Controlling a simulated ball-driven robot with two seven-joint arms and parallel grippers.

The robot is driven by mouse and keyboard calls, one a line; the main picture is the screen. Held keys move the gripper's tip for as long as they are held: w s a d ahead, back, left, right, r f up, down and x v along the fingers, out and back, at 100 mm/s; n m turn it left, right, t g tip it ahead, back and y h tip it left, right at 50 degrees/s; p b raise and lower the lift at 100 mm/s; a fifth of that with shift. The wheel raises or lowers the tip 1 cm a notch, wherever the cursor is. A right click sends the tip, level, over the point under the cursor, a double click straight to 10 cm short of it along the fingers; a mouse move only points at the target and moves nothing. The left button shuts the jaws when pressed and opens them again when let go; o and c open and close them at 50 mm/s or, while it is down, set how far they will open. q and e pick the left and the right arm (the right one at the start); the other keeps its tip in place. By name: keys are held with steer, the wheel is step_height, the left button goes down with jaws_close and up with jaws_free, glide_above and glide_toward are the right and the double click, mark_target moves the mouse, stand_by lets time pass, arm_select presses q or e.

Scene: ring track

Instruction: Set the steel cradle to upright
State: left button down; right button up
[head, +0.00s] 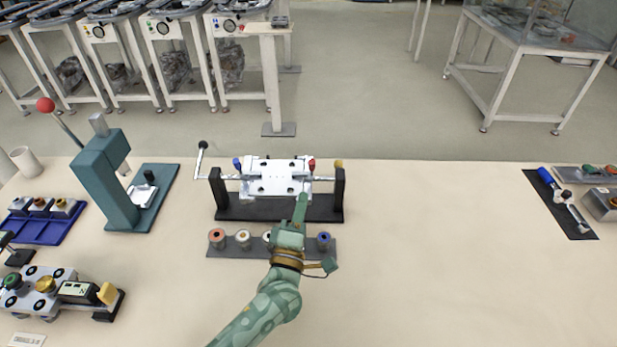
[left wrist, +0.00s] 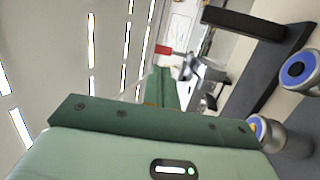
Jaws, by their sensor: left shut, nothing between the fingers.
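The steel cradle (head: 268,182) is a bright plate with small holes, hung between two black posts on a black base (head: 280,211). Its broad face shows to the head camera; its exact tilt is hard to tell. A crank with a black knob (head: 203,145) is at its left. My left gripper (head: 301,207) is shut and empty at the cradle's lower right; contact is unclear. In the left wrist view the red knob (left wrist: 163,49) shows beyond the fingers (left wrist: 168,88). My right gripper is out of view.
A grey strip with several ringed cylinders (head: 217,238) lies in front of the cradle, under my left arm. A teal press (head: 107,180) with a red-knobbed lever stands left. A black mat with a blue-handled tool (head: 562,203) lies far right. The table between is clear.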

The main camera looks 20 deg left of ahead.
mark_target(310, 163)
arm_select(q)
steer(key=x, duration=0.6)
steer(key=shift+w+r+b, duration=0.1)
steer(key=shift+w+b, duration=0.2)
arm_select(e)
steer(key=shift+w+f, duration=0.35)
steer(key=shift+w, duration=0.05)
arm_select(q)
steer(key=r+g+p, duration=0.1)
steer(key=p, duration=0.2)
steer(key=w+r+g+p, duration=0.1)
steer(key=p, duration=0.3)
steer(key=shift+a+r+n, duration=0.1)
steer(key=shift+n, duration=0.2)
steer(key=shift+w+p, duration=0.2)
steer(key=shift+p, duration=0.3)
steer(key=shift+w+a, duration=0.15)
steer(key=shift+w, duration=0.1)
steer(key=shift+w+f, duration=0.1)
steer(key=shift+f, duration=0.15)
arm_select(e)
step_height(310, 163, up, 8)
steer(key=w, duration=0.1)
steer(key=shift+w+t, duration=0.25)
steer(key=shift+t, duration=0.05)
arm_select(q)
steer(key=shift+f+g, duration=0.1)
steer(key=shift+g, duration=0.2)
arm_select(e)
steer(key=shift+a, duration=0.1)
